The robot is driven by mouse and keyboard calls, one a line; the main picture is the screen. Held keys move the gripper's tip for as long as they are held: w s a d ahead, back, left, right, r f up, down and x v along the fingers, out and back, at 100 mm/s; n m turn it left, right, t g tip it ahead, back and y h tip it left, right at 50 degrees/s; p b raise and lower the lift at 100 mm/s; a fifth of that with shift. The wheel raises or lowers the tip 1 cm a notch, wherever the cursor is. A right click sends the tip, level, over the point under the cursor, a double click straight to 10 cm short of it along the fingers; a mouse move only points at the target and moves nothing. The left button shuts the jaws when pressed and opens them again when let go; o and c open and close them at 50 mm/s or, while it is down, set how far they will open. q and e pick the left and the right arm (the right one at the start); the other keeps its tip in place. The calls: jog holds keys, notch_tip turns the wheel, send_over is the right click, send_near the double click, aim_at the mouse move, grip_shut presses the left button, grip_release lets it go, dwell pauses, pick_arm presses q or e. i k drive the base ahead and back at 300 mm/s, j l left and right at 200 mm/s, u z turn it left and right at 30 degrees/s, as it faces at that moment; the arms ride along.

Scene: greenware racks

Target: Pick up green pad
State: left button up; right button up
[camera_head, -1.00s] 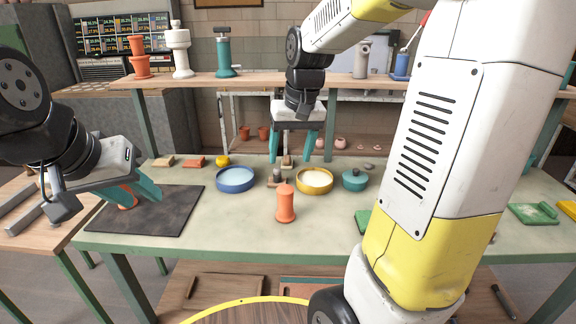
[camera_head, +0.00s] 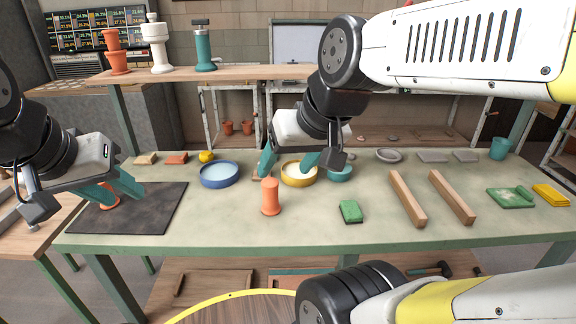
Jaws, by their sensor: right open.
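A small green pad (camera_head: 350,211) lies on the front middle of the table, clear of both grippers. A second flat green piece (camera_head: 511,197) lies at the right; I cannot tell if it is a pad or a tray. My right gripper (camera_head: 287,164) is open, fingers down, above and in front of the yellow-rimmed bowl, left of the small green pad and further back. My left gripper (camera_head: 112,190) is over the dark mat, its fingers apart around an orange piece (camera_head: 108,202) partly hidden by them; I cannot tell whether it grips it.
The table holds a blue bowl (camera_head: 219,174), a yellow-rimmed bowl (camera_head: 298,178), an orange pot (camera_head: 270,198), a teal pot (camera_head: 340,173), two wooden bars (camera_head: 408,198) and a yellow pad (camera_head: 551,194). A shelf (camera_head: 180,74) runs behind. Table space around the small green pad is clear.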

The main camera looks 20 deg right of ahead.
aim_at(352, 214)
jog(key=z, duration=1.3)
